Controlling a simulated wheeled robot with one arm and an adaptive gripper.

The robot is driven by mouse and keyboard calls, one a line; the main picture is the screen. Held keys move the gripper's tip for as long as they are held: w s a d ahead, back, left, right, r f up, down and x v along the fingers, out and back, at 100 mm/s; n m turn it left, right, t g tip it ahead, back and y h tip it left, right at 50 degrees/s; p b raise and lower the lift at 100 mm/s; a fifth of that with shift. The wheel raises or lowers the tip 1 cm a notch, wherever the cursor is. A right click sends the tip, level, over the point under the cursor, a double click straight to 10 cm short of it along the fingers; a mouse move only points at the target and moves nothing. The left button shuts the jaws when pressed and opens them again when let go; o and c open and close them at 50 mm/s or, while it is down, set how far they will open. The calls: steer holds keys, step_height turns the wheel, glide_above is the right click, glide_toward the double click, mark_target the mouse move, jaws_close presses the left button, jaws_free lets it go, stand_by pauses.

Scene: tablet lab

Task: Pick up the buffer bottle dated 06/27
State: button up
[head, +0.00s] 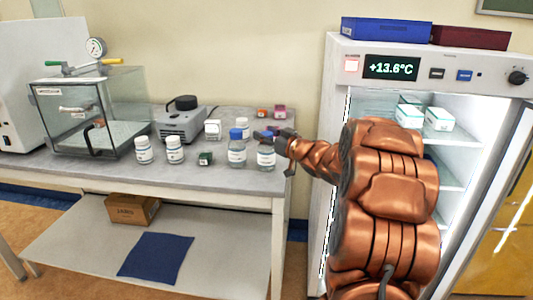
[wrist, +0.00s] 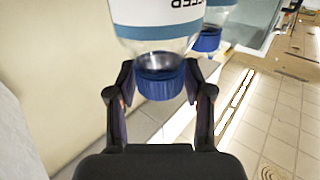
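Two clear bottles with blue caps and white-and-blue labels stand on the grey bench, a left one (head: 237,152) and a right one (head: 266,157). Their dates are too small to read in the head view. My gripper (head: 272,135) is at the top of the right bottle, covering its cap. In the wrist view, my gripper (wrist: 160,85) has its two fingers apart, one on each side of a blue cap (wrist: 160,82), with narrow gaps beside it. That bottle appears inverted, and only part of its label (wrist: 165,31) shows. A second blue cap (wrist: 207,40) is behind it.
A glass chamber (head: 95,115) stands at left. An open fridge (head: 340,110) reading +13.6°C is at right.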

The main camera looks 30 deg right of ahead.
jaws_close()
steer(key=shift+r, duration=0.1)
stand_by(0.5)
